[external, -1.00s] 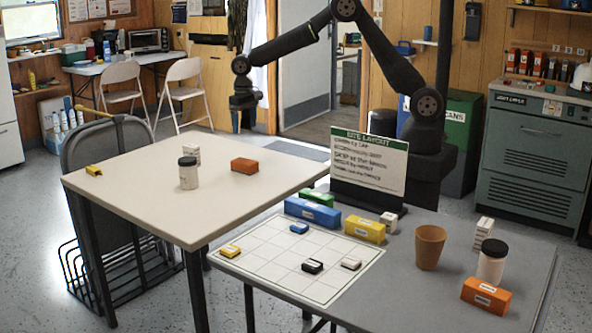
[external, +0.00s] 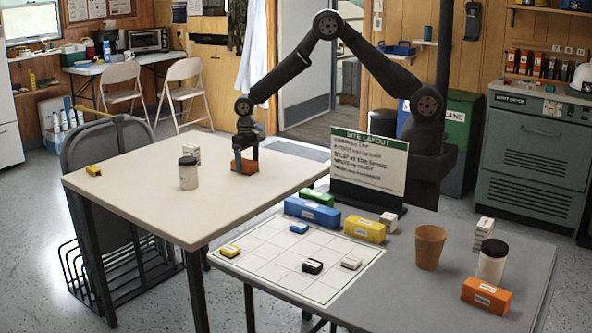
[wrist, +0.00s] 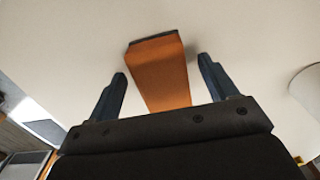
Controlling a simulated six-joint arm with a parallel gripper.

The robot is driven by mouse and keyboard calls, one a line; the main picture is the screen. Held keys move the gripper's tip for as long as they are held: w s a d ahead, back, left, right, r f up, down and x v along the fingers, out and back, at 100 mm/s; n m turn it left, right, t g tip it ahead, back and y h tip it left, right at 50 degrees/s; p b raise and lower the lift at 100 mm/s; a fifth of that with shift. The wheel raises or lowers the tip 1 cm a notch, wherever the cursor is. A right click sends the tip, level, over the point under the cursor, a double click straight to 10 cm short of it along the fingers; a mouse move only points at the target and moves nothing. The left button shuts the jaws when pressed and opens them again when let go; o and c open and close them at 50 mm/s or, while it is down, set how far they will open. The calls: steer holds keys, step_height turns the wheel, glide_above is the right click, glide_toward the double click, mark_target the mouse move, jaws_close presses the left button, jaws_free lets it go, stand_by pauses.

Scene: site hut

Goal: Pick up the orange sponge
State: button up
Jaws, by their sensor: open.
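The orange sponge (external: 244,166) lies on the white table (external: 150,205), toward its far right part. My gripper (external: 245,160) is lowered over it from above. In the wrist view the sponge (wrist: 160,72) is an orange block with a dark far end, lying lengthwise between my two fingers. The fingers of my gripper (wrist: 162,78) are apart, with a visible gap to the sponge on each side. The near end of the sponge is hidden behind the gripper body.
A yellow item (external: 94,170) lies at the left edge. The grey table (external: 400,290) holds a sign, blocks and an orange-brown cup (external: 430,247).

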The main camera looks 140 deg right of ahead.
steer(key=shift+f, duration=0.35)
steer(key=c, duration=1)
steer(key=shift+r, duration=0.1)
steer(key=shift+c, duration=0.3)
